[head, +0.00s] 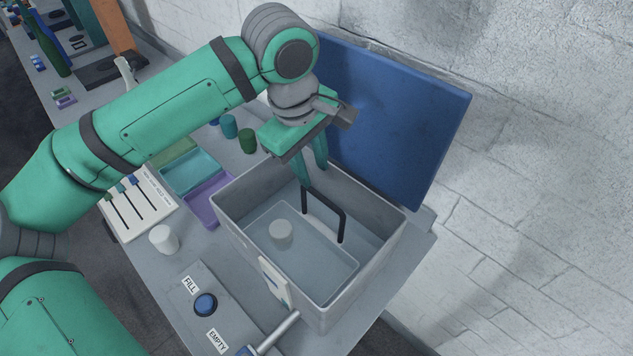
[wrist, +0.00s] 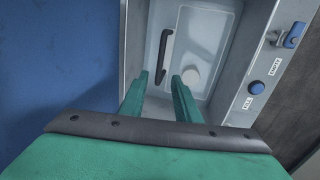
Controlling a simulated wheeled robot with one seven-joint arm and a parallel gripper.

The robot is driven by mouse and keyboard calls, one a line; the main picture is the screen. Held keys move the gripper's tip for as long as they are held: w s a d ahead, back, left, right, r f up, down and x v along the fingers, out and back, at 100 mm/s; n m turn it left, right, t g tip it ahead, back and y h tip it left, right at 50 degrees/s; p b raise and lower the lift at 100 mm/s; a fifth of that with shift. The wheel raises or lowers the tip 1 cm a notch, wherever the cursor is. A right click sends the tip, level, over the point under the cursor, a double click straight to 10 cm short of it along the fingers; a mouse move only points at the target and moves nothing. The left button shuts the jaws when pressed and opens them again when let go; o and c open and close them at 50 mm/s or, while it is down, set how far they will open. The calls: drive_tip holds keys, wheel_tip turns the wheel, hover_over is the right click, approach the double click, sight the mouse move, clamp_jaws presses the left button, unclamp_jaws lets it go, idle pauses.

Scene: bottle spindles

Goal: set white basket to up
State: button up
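The white basket (head: 290,262) is a pale, shallow tray low inside a grey rectangular tub (head: 232,222). Its black bar handle (head: 325,200) stands up along the far side. The basket (wrist: 215,45) and handle (wrist: 166,55) also show in the wrist view. A white round piece (head: 281,234) sits in the basket. My gripper (head: 314,176) is over the tub's far left part, fingers pointing down, close to the handle's left end. The fingers are apart, with nothing seen held. In the wrist view the handle's near end lies between the fingertips (wrist: 160,77); contact cannot be told.
A blue panel (head: 395,120) stands upright behind the tub. In front are a blue button (head: 205,304) between FILL and EMPTY labels and a lever (head: 275,335). A white cup (head: 163,239), teal tray (head: 190,173) and purple tray (head: 209,198) are left.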

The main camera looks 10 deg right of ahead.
sight(320, 195)
drive_tip(key=f, duration=0.3)
drive_tip(key=d+f, duration=0.1)
drive_tip(key=f, duration=0.1)
drive_tip(key=w+f, duration=0.1)
drive_tip(key=f, duration=0.2)
drive_tip(key=shift+d+f, duration=0.25)
drive_tip(key=shift+f, duration=0.05)
clamp_jaws()
